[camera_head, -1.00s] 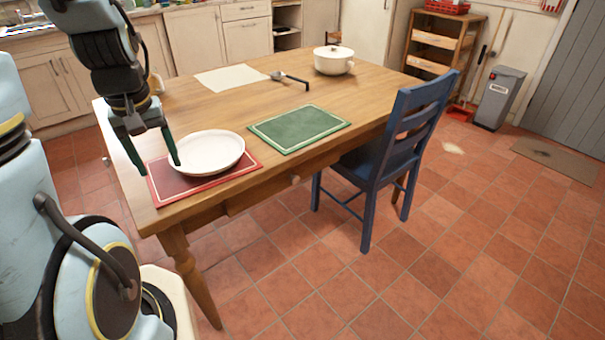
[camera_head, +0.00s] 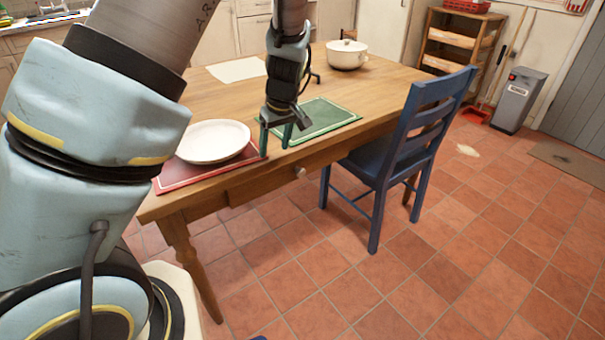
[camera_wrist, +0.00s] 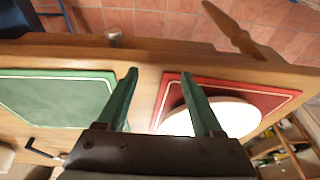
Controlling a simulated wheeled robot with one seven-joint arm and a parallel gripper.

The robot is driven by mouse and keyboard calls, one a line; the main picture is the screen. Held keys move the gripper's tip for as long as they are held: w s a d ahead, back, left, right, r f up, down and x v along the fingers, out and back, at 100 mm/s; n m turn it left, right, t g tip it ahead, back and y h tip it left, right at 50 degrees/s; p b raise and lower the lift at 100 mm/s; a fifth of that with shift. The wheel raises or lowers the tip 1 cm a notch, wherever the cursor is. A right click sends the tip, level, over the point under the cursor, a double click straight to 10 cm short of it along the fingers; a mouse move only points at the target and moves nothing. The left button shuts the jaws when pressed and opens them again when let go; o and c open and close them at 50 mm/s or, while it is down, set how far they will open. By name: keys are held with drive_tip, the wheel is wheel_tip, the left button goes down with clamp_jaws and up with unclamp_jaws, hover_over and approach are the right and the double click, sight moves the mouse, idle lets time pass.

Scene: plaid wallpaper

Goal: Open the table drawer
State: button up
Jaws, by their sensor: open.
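The wooden table (camera_head: 385,79) has a drawer (camera_head: 262,185) in its near side, below the top. The drawer looks shut. Its small round knob (camera_head: 300,172) sticks out from the front and also shows in the wrist view (camera_wrist: 114,36). My gripper (camera_head: 275,147) is open and empty, pointing down above the table's near edge, between the white plate and the green mat. It is above and to the left of the knob, apart from it. In the wrist view my two green fingers (camera_wrist: 165,85) are spread over the tabletop.
A white plate (camera_head: 213,141) lies on a red mat (camera_head: 180,174). A green mat (camera_head: 325,117) lies to its right. A white pot (camera_head: 347,55) stands at the back. A blue chair (camera_head: 430,115) stands at the near side, right of the knob. The floor before the drawer is clear.

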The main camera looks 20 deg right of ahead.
drive_tip(key=t, duration=0.2)
approach(302, 170)
drive_tip(key=r, duration=0.1)
drive_tip(key=x, duration=1)
drive_tip(key=shift+s+f, duration=0.15)
drive_tip(key=shift+f, duration=0.2)
drive_tip(key=shift+c, duration=0.4)
clamp_jaws()
